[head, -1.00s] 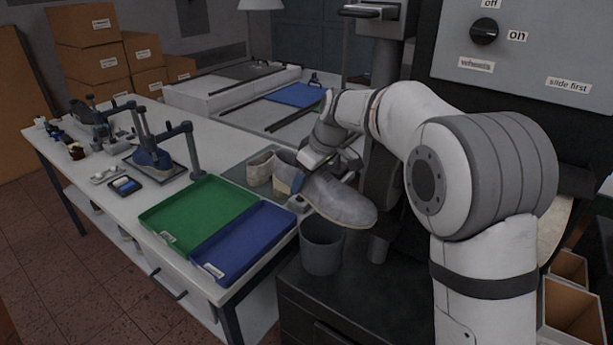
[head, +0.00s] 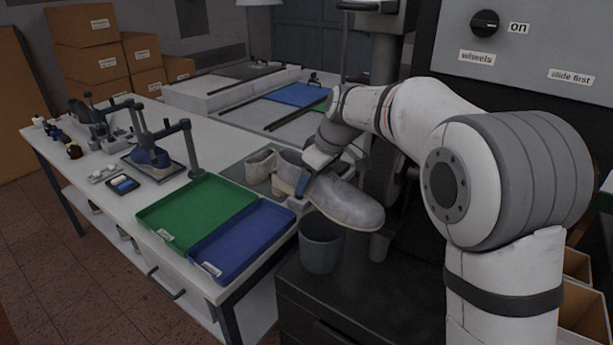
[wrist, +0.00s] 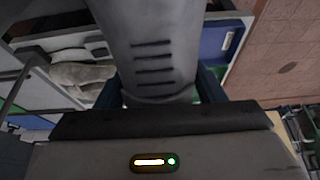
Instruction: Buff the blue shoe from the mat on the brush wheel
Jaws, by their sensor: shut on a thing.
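My gripper (head: 304,180) is shut on a dull grey-blue shoe (head: 345,204). It holds the shoe in the air above a dark grey bin, with the toe pointing right and slightly down. In the wrist view, a pale slotted piece (wrist: 152,50), part of what I hold, stands between the blue fingers; their contact is partly hidden. A second, beige-grey shoe (head: 260,166) rests on the grey-green mat (head: 232,173) behind and left of the held shoe. The brush wheel cannot be made out; my arm covers much of the machine.
A green tray (head: 165,232) and a blue tray (head: 238,272) lie on the white bench. The bin (head: 320,250) stands on a dark cabinet below the shoe. A control panel (head: 560,50) with a knob is at upper right. Clamps and small tools occupy the bench's far left.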

